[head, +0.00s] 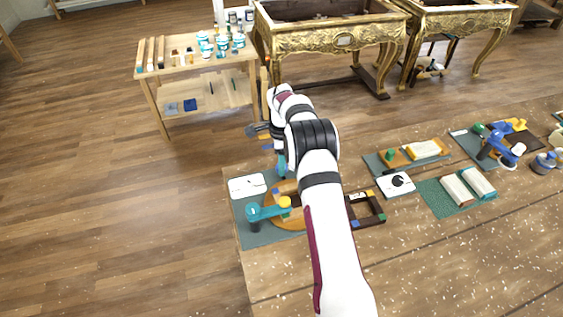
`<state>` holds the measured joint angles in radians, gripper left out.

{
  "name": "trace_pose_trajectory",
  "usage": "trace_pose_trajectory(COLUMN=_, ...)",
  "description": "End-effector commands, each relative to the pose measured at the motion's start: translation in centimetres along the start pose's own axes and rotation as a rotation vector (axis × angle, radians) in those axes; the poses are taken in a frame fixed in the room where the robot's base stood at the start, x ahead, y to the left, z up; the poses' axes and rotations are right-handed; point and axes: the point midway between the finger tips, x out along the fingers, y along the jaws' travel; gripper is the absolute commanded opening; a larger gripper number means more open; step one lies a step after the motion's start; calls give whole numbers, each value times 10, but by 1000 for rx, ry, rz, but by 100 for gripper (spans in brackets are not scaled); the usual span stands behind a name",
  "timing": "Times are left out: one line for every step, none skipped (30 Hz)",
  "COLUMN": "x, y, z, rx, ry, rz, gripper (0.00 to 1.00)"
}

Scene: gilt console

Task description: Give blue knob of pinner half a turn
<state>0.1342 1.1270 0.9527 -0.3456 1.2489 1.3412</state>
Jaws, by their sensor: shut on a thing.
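My gripper (281,158) points down at the far side of the near left work mat, partly hidden by my own wrist and forearm. It is shut on a small upright teal-blue piece (282,168), which looks like the blue knob; its lower end and what it joins are hard to make out. Just in front of it lies a round orange-brown wooden piece (288,221), partly covered by my arm. I cannot tell which of these parts belong to the pinner.
A white card (247,187) lies left of my gripper. A dark square frame (367,209) lies right of my arm. Further right are a green mat (433,196) with blocks and a blue tool (498,146). The bench front (450,270) is clear. A wooden shelf (190,70) stands behind.

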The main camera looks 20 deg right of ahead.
Motion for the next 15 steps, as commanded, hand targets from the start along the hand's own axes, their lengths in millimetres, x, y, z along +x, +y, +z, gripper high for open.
trace_pose_trajectory(x=-2, y=-1, z=-1, rx=5, ry=1, rz=-4, gripper=0)
trace_pose_trajectory(x=-2, y=-1, z=-1, rx=7, ry=1, rz=-4, gripper=0)
trace_pose_trajectory(x=-2, y=-1, z=-1, rx=10, ry=1, rz=-4, gripper=0)
trace_pose_trajectory(x=-2, y=-1, z=-1, rx=11, ry=1, rz=-4, gripper=0)
trace_pose_trajectory(x=-2, y=-1, z=-1, rx=12, ry=1, rz=-3, gripper=0)
trace_pose_trajectory(x=-2, y=-1, z=-1, rx=13, ry=2, rz=-3, gripper=0)
trace_pose_trajectory(x=-2, y=-1, z=-1, rx=13, ry=2, rz=-3, gripper=0)
trace_pose_trajectory(x=-2, y=-1, z=-1, rx=13, ry=2, rz=-3, gripper=0)
trace_pose_trajectory(x=-2, y=-1, z=-1, rx=13, ry=2, rz=-3, gripper=0)
trace_pose_trajectory(x=-2, y=-1, z=-1, rx=12, ry=2, rz=-3, gripper=0)
trace_pose_trajectory(x=-2, y=-1, z=-1, rx=12, ry=2, rz=-3, gripper=0)
trace_pose_trajectory(x=-2, y=-1, z=-1, rx=12, ry=2, rz=-3, gripper=0)
trace_pose_trajectory(x=-2, y=-1, z=-1, rx=12, ry=2, rz=-3, gripper=0)
trace_pose_trajectory(x=-2, y=-1, z=-1, rx=12, ry=2, rz=-3, gripper=0)
trace_pose_trajectory(x=-2, y=-1, z=-1, rx=12, ry=2, rz=-3, gripper=49)
